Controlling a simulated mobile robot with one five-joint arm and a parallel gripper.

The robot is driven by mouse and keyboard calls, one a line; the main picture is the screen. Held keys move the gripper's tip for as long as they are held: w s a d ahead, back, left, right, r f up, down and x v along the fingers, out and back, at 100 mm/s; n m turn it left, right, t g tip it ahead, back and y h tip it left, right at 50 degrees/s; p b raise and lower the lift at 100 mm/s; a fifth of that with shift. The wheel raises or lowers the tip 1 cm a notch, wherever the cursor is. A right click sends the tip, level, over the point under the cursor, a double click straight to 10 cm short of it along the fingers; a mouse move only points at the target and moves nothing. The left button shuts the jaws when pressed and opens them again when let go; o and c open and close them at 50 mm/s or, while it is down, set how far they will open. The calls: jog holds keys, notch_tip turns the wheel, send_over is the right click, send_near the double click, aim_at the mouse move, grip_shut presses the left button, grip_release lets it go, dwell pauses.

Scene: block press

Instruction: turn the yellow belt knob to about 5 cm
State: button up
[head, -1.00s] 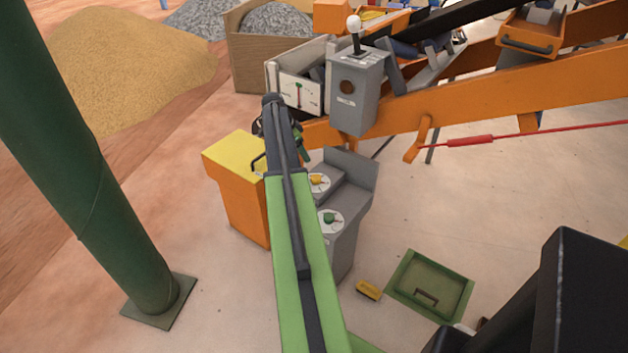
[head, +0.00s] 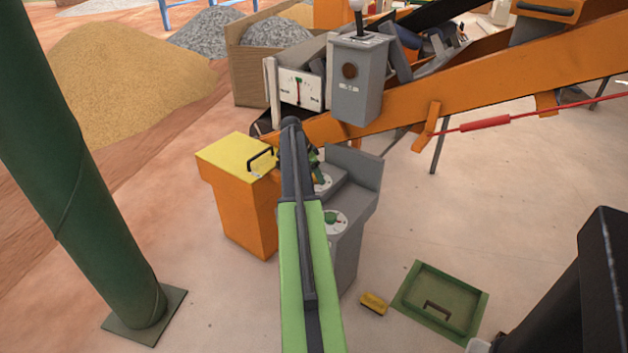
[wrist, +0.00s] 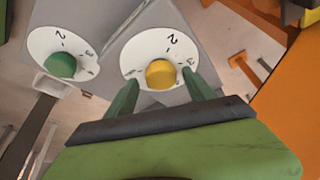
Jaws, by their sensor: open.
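The yellow belt knob (wrist: 160,73) sits on a white numbered dial (wrist: 150,48) on the grey console (head: 352,170). In the wrist view my gripper (wrist: 160,88) is open, with one green finger on each side of the yellow knob's lower part. I cannot tell whether the fingers touch it. In the head view my arm hides the yellow knob and part of its dial. The green knob (wrist: 60,65) is on its own dial to the left in the wrist view; it also shows in the head view (head: 331,217).
An orange box with a yellow lid and handle (head: 235,155) stands left of the console. A grey lever box (head: 357,85) and orange conveyor beam (head: 450,100) are behind. A green post (head: 75,170) stands left.

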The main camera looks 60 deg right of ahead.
jog(key=shift+c, duration=0.2)
jog(key=shift+s, duration=0.1)
jog(key=c, duration=1.3)
jog(key=shift+s+a+n, duration=0.1)
jog(key=shift+n, duration=0.3)
jog(key=o, duration=1.3)
jog(key=shift+c, duration=0.2)
jog(key=shift+o, duration=0.4)
jog(key=p+v, duration=1.6)
jog(key=v, duration=0.1)
jog(key=shift+r, duration=0.25)
